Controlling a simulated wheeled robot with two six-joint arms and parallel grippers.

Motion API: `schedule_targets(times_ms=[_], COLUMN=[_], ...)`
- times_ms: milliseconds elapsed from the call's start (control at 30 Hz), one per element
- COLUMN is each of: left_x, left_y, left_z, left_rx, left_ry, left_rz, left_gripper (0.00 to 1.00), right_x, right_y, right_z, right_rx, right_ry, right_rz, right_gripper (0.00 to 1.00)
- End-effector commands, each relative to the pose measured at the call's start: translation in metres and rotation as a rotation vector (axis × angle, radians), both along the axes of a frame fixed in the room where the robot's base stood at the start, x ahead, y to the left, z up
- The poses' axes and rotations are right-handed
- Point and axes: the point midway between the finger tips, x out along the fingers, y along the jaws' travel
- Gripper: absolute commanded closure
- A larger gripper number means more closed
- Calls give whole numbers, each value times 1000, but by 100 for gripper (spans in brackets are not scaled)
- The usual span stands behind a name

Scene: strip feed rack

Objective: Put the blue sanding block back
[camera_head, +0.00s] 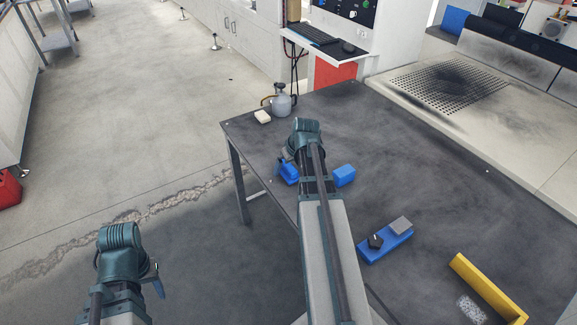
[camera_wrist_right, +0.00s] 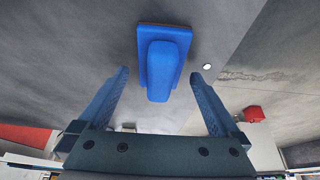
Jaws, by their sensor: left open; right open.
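The blue sanding block (camera_wrist_right: 165,62) shows in the right wrist view as a flat base with a narrower raised grip. It lies on the dark table just beyond my right fingertips, lined up between them and not touching either. My right gripper (camera_wrist_right: 160,90) is open and empty. My left gripper (camera_head: 158,284) is open, off the table over the floor at lower left.
A yellow angled piece (camera_head: 487,288) is at lower right.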

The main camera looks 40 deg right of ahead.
Motion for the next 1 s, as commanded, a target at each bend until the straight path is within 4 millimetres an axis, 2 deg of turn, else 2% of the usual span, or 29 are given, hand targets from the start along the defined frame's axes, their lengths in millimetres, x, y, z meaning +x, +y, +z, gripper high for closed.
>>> schedule_targets(times_ms=[267,700,833,1000], left_x=[0,0,0,0], left_y=[0,0,0,0], left_z=[28,96,109,113], left_rx=[0,0,0,0], left_ry=[0,0,0,0], left_rz=[0,1,1,1], left_gripper=[50,50,50,50], right_x=[-10,-37,-43,-46], right_y=[2,5,5,5], right_z=[28,96,109,113], right_rx=[0,1,0,0], right_ry=[0,0,0,0], right_rz=[-1,-2,0,0], right_gripper=[1,1,1,1])
